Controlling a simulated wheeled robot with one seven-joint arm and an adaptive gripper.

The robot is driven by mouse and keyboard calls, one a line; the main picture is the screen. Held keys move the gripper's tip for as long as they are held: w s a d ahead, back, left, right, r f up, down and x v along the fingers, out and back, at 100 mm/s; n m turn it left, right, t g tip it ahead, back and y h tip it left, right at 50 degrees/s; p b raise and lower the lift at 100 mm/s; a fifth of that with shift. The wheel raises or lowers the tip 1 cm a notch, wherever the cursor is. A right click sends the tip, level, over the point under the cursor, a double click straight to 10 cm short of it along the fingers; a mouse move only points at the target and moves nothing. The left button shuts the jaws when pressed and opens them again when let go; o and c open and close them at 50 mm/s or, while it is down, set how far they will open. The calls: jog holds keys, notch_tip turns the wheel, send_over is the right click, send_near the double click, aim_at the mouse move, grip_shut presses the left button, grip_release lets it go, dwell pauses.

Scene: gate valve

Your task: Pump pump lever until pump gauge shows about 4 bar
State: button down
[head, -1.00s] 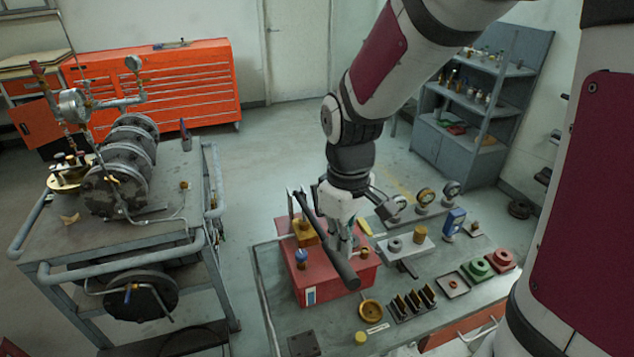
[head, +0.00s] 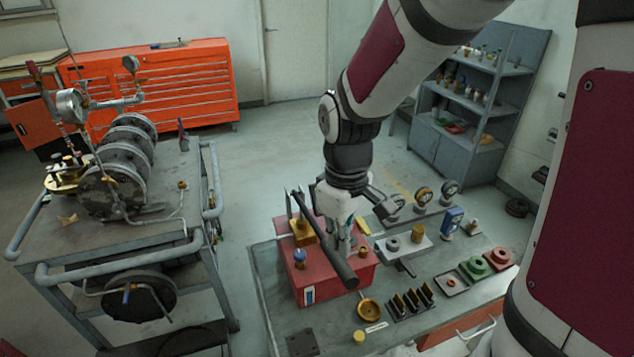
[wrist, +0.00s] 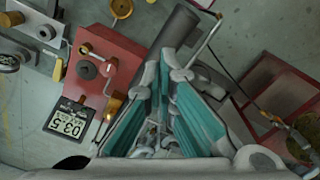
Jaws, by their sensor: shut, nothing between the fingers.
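The pump is a red box (head: 318,285) on the bench in the head view; its red top also shows in the wrist view (wrist: 112,62). The pump lever (head: 322,235) is a long dark bar slanting over the box, with its thick grip end at the front. The grip also shows in the wrist view (wrist: 178,30). The pump gauge (wrist: 70,126) is a dark digital display beside the box, seeming to read 03.5. My gripper (head: 345,252) is shut and empty, right beside the lever; its teal-padded fingers (wrist: 172,78) point toward the grip. Contact is unclear.
Behind the lever stand several dial gauges (head: 424,196) and a blue meter (head: 452,222). A brass dish (head: 369,309), a slotted dark rack (head: 411,302) and green (head: 475,268) and red (head: 497,258) parts lie to the right. A piped cart (head: 110,235) stands left across a floor gap.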

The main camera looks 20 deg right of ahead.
aim_at(340, 259)
dwell(0.3)
jog(key=shift+f+b, duration=0.85)
jog(key=shift+f, duration=1.2)
jog(key=shift+r, duration=0.1)
jog(key=shift+s+r+p, duration=0.1)
jog(key=shift+r+p, duration=0.7)
jog(key=shift+r, duration=0.15)
jog(key=shift+f, duration=0.2)
